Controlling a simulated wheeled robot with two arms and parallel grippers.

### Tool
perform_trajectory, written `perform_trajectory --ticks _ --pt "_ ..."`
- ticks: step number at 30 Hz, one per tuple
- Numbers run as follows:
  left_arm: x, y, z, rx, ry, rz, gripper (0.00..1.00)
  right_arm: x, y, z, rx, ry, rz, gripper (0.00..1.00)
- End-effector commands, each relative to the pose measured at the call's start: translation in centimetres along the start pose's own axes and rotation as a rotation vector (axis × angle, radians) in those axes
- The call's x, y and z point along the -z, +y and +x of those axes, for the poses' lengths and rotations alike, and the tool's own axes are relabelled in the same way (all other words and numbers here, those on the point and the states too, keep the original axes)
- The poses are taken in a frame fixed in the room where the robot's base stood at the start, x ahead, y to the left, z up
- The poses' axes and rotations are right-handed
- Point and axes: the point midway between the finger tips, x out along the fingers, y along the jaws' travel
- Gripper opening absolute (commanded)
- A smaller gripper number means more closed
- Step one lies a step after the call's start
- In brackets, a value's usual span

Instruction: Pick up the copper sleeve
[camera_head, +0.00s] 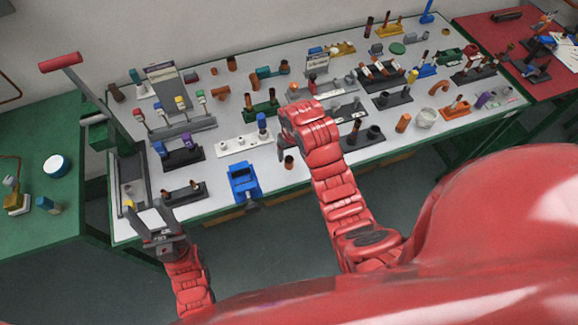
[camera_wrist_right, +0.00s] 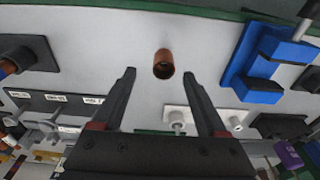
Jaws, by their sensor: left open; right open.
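A small copper sleeve (camera_head: 289,161) stands on the white table near its front edge, just below my right gripper (camera_head: 283,148) in the head view. In the right wrist view the copper sleeve (camera_wrist_right: 163,62) shows its dark open end. It lies just beyond and between the fingertips of my right gripper (camera_wrist_right: 159,74), which is open and empty. I cannot tell how high the fingers are above the table. My left gripper (camera_head: 143,207) is open and empty at the table's front left corner.
A blue vise-like block (camera_head: 243,181) stands left of the sleeve; it also shows in the right wrist view (camera_wrist_right: 262,65). A white base with pegs (camera_head: 240,146) and a dark fixture (camera_head: 362,137) are nearby. The table right around the sleeve is clear.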

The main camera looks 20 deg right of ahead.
Motion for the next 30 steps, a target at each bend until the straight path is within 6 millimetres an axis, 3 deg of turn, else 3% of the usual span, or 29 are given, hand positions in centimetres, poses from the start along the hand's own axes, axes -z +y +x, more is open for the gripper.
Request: perform_trajectory --ticks 15,23,25,30 --pt "0.5 -0.1 2.6 0.0 0.0 0.0 0.5 0.2 -0.6 4.8 0.0 -0.003 -0.001 0.75" --pt "0.4 -0.1 2.6 0.0 0.0 0.0 0.5 0.2 -0.6 5.1 0.0 -0.001 -0.001 0.75" --pt "0.4 -0.1 2.6 0.0 0.0 0.0 0.5 0.2 -0.6 5.1 0.0 -0.001 -0.001 0.68" --pt "0.4 -0.1 2.6 0.0 0.0 0.0 0.5 0.2 -0.6 5.1 0.001 -0.001 -0.001 0.37"
